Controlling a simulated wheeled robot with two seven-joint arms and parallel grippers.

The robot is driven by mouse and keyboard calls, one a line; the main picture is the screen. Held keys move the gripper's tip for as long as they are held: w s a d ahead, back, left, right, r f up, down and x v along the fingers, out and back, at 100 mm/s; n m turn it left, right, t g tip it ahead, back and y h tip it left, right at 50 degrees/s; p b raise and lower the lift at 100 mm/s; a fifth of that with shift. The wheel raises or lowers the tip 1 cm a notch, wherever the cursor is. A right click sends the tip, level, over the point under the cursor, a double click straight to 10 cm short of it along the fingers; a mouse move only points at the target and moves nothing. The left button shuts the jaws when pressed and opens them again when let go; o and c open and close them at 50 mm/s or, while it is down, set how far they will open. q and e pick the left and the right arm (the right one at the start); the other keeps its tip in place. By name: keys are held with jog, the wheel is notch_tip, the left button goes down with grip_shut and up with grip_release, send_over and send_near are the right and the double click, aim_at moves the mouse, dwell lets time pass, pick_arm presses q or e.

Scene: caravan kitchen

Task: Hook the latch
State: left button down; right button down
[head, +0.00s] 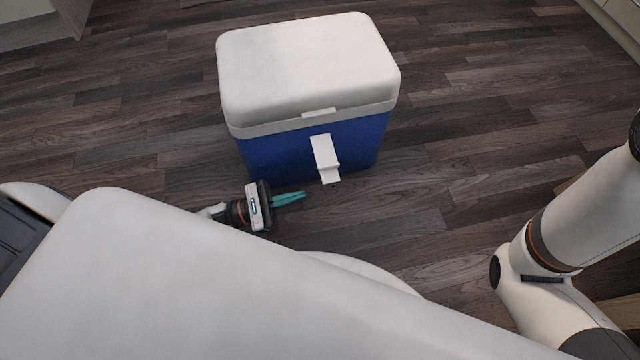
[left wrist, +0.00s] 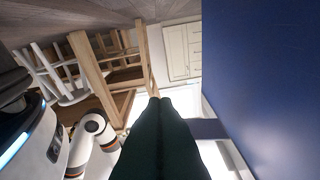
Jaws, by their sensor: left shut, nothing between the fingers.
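A cool box with a blue body (head: 270,153) and a closed white lid (head: 305,60) stands on the floor in the head view. A white latch (head: 325,157) is on its front, its free end low and away from the small white catch (head: 319,113) at the lid's edge. My left gripper (head: 303,195) is shut and empty, low in front of the box, just left of and below the latch. In the left wrist view its dark green fingers (left wrist: 166,103) are together beside the blue wall (left wrist: 265,80); they partly hide a pale piece behind them, probably the latch.
The wooden floor (head: 470,130) around the box is clear. My right arm is at the right, its gripper out of frame. The left wrist view shows wooden furniture (left wrist: 88,65) and white cabinets (left wrist: 180,50) farther off.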

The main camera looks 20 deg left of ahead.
aim_at(326, 157)
pick_arm(q)
jog(key=w+d+r+b, duration=0.2)
jog(key=d+r, duration=0.3)
jog(key=shift+w+d+r, duration=0.2)
jog(key=shift+w+d, duration=0.05)
jog(key=shift+w, duration=0.15)
